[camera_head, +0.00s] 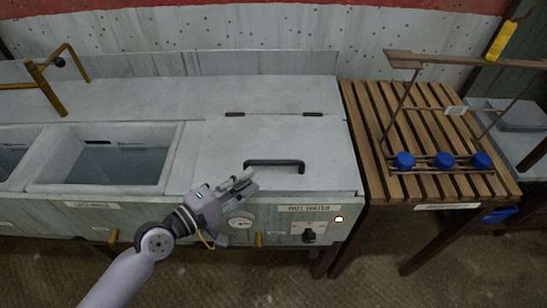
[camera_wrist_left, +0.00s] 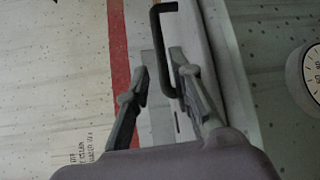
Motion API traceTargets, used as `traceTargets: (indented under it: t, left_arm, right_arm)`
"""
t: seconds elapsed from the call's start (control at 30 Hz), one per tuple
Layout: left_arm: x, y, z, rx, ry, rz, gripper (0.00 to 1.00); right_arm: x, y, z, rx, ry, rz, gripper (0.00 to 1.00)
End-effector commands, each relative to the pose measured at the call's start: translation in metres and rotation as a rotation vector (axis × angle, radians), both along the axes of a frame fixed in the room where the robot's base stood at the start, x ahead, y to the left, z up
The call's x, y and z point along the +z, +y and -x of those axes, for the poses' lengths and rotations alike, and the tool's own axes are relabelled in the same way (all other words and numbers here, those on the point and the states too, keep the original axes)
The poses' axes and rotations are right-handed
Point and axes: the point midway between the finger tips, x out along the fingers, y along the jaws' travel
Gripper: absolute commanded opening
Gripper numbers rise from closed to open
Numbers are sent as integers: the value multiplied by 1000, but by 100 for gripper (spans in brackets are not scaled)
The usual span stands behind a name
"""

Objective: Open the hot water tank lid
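The hot water tank lid (camera_head: 235,140) is a flat grey panel. It lies shut, with two dark hinges at its back edge. Its black bar handle (camera_head: 285,162) stands near the front edge, and it also shows in the left wrist view (camera_wrist_left: 157,45). My left gripper (camera_head: 246,179) is just in front of and below the handle's left end. In the left wrist view its two fingers (camera_wrist_left: 160,68) are apart, with the handle close to the right fingertip. I cannot tell whether they touch. Nothing is held. My right gripper is not in view.
A front panel labelled HOT WATER (camera_head: 318,208) carries a knob, a lit lamp and a round gauge (camera_head: 240,221). An open basin (camera_head: 105,165) is left of the lid. A slatted wooden table (camera_head: 365,125) with blue-knobbed bars is at the right.

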Motion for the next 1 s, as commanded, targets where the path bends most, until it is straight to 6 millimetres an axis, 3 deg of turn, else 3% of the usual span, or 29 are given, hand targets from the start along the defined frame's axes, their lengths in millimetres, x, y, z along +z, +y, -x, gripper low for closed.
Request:
traceTargets:
  t: [0.2, 0.43, 0.87, 1.0]
  left_arm:
    - [-5, -35, -34, 0, -1, 5, 21]
    - [-12, -60, -58, -1, 0, 2, 21]
    - [-13, -68, -66, 0, 1, -1, 21]
    - [-13, -68, -66, 0, 1, -1, 14]
  right_arm:
    - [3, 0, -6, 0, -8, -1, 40]
    - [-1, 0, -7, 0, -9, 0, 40]
    - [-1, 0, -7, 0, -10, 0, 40]
    - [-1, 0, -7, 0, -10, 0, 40]
